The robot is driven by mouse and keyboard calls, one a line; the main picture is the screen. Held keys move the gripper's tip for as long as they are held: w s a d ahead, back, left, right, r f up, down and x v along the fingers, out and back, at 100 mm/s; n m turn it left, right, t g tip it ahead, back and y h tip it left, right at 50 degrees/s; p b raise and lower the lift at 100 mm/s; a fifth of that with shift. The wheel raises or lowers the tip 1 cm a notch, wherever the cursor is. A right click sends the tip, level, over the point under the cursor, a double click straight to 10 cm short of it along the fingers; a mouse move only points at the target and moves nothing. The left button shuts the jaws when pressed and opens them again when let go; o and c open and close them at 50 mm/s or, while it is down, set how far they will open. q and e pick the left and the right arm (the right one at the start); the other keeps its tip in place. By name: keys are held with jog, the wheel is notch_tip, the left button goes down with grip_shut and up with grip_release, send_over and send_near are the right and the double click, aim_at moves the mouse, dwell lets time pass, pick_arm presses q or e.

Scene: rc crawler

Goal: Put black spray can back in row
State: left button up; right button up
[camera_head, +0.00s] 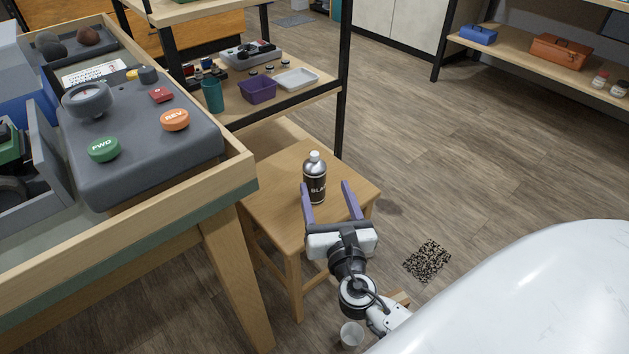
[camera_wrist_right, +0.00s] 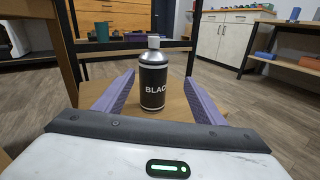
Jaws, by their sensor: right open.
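The black spray can (camera_head: 315,180) stands upright on a small wooden stool (camera_head: 348,178). It has a dark label reading "BLAC", a silver top and a pale cap. My right gripper (camera_head: 328,186) is open, its two purple fingers pointing toward the can. In the right wrist view the can (camera_wrist_right: 153,80) stands ahead, centred between the open fingers (camera_wrist_right: 152,88), and the gripper does not hold it. No row of spray cans can be made out in these frames. My left gripper does not show.
A wooden workbench (camera_head: 250,172) with a grey control box (camera_head: 140,135) stands at the left. Behind the stool is a shelf rack (camera_head: 280,104) with a purple bin (camera_head: 258,88), a teal cup (camera_head: 212,95) and a white tray (camera_head: 297,78). Open floor lies to the right.

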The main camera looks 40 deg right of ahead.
aim_at(318, 182)
jog(key=shift+w+a+n, duration=0.15)
jog(key=shift+w+n, duration=0.3)
jog(key=shift+n, duration=0.15)
jog(key=x, duration=0.3)
jog(key=shift+w+b, duration=0.35)
jog(key=shift+w+d, duration=0.25)
jog(key=shift+w, duration=0.35)
jog(key=b+x, duration=0.1)
jog(key=x, duration=0.3)
jog(key=shift+w+r, duration=0.1)
jog(key=shift+w, duration=0.4)
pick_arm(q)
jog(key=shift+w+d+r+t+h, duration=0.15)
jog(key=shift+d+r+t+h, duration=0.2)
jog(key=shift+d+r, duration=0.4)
pick_arm(e)
jog(key=shift+c, duration=0.5)
jog(key=shift+r, duration=0.1)
jog(key=c, duration=1.3)
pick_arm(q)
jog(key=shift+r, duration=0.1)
pick_arm(e)
jog(key=shift+o, duration=0.2)
jog(key=shift+r, duration=0.1)
